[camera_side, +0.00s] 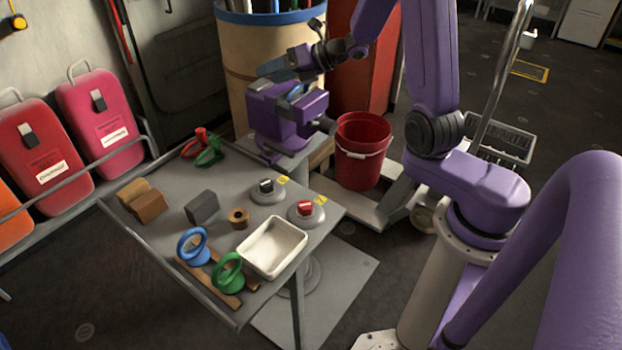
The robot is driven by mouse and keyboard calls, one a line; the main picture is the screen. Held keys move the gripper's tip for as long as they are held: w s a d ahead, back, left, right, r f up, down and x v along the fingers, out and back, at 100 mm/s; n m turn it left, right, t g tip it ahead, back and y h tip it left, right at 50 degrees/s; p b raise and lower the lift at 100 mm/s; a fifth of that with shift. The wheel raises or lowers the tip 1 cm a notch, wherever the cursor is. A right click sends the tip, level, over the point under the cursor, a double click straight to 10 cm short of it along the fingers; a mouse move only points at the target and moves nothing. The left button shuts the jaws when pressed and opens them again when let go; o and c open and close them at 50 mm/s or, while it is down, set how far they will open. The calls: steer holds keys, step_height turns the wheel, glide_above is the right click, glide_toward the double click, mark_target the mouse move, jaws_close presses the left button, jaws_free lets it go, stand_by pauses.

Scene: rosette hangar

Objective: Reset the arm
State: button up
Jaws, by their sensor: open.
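My gripper (272,69) is at the upper middle, at the end of my purple arm. It points left and sits above a purple vise-like block (290,118) at the back corner of the grey worktable (165,205). No object shows between the fingers. The fingers are small and dark here, so the gap between them is hard to see. I cannot tell whether the gripper touches the block below it.
On the table are red clamps (195,146), a green clamp (210,152), brown blocks (148,207), a grey block (202,207), a blue ring (193,244), a green ring (228,272) and a white tray (299,238). A red bucket (362,160) stands right of the table.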

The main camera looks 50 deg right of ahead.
steer(key=s+a+f+m+g+h, duration=0.1)
steer(key=s+a+m+g+h, duration=0.35)
steer(key=s+a+m, duration=0.8)
steer(key=s+d+f+m+g+h, duration=0.1)
steer(key=s+m+g, duration=0.6)
steer(key=s, duration=1.6)
steer(key=shift+s+d+m, duration=0.2)
steer(key=shift+s+m, duration=0.2)
steer(key=shift+m, duration=0.35)
